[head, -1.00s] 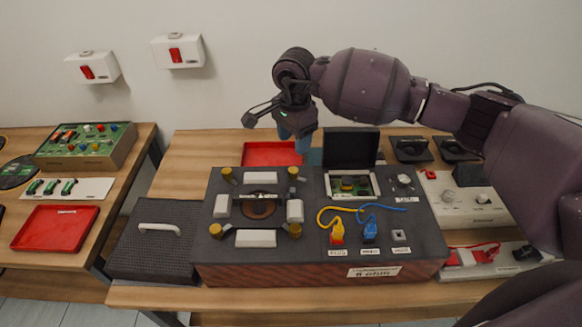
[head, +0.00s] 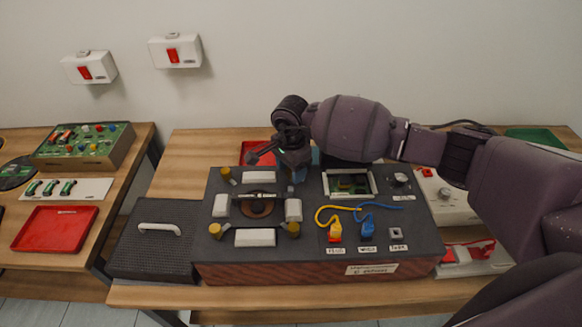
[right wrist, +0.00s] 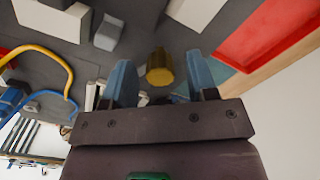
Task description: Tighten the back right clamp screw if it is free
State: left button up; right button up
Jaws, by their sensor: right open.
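The back right clamp screw is a brass knob (right wrist: 159,68) in the right wrist view, between and just beyond my right gripper's two blue fingers (right wrist: 161,80). A gap shows on both sides of it. In the head view my right gripper (head: 299,170) is low over the back right of the clamp plate and hides this screw. The gripper is open and empty. The other brass screws show at the back left (head: 226,174), front left (head: 215,230) and front right (head: 293,229). White blocks surround a brown round part (head: 258,208). My left gripper is out of view.
The dark unit (head: 390,225) carries yellow (head: 335,231) and blue (head: 368,228) cable plugs and a framed circuit window (head: 349,183). A red tray (head: 252,149) lies behind it. A dark box with a handle (head: 155,250) stands to its left.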

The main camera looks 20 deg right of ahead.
jog(key=shift+c, duration=0.2)
jog(key=c, duration=0.9)
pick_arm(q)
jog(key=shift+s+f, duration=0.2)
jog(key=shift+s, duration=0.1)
